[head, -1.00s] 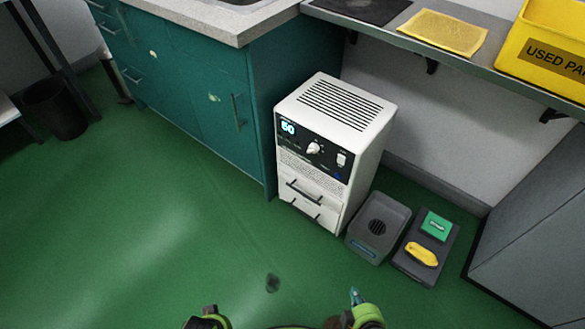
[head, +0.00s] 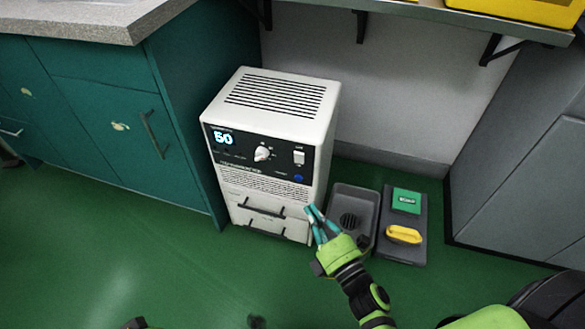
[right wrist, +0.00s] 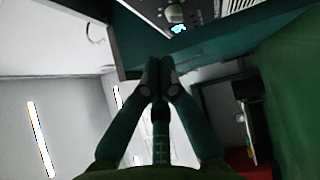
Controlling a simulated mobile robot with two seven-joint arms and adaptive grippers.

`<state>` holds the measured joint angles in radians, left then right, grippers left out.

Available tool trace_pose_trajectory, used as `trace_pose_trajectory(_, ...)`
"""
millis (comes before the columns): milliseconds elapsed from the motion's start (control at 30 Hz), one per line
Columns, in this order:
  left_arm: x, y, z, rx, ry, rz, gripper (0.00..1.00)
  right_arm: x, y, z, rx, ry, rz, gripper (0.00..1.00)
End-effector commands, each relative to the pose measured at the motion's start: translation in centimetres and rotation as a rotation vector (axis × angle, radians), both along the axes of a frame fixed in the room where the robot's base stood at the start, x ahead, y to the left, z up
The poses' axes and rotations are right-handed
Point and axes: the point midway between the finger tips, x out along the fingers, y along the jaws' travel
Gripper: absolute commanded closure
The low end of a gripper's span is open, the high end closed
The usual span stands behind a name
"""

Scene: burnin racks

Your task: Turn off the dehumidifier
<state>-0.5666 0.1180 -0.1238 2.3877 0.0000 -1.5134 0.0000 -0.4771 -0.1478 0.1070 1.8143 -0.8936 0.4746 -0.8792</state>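The dehumidifier (head: 322,125) is a white box on the floor against the teal cabinet, with a slotted top. The right wrist view shows the knob (right wrist: 175,13) and lit display (right wrist: 179,29) at the top edge. My right gripper (head: 314,210) has teal fingers, near the unit's lower right front corner, below the switch. Its fingertips (right wrist: 160,66) meet, with nothing between them. Whether it touches the unit is unclear.
A grey tray with a round grille (head: 366,196) stands right of the unit. Beside it a dark tray (head: 403,253) holds a green box (head: 406,200) and a yellow item (head: 404,234). A shelf (head: 430,15) overhangs behind. Green floor in front is clear.

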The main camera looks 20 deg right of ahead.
Motion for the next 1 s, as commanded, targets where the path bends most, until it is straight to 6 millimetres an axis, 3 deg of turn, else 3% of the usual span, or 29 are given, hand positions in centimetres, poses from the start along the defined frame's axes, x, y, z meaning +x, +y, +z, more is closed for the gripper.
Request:
trace_pose_trajectory(167,0.0,0.0,0.0,0.0,0.0,0.0,1.0,0.1,0.0,0.0,0.003,0.002,0.0,1.0)
trace_pose_trajectory(333,0.0,0.0,0.1,0.0,-0.002,0.0,1.0,1.5,0.3,0.1,0.002,-0.001,0.001,1.0)
trace_pose_trajectory(767,-0.4,0.0,1.1,-0.001,-0.007,0.001,1.0,10.1,2.0,0.9,0.003,-0.001,0.0,1.0)
trace_pose_trajectory(1000,-0.4,0.1,1.8,-0.002,-0.014,0.002,1.0,12.6,0.1,1.2,0.001,0.002,0.001,1.0)
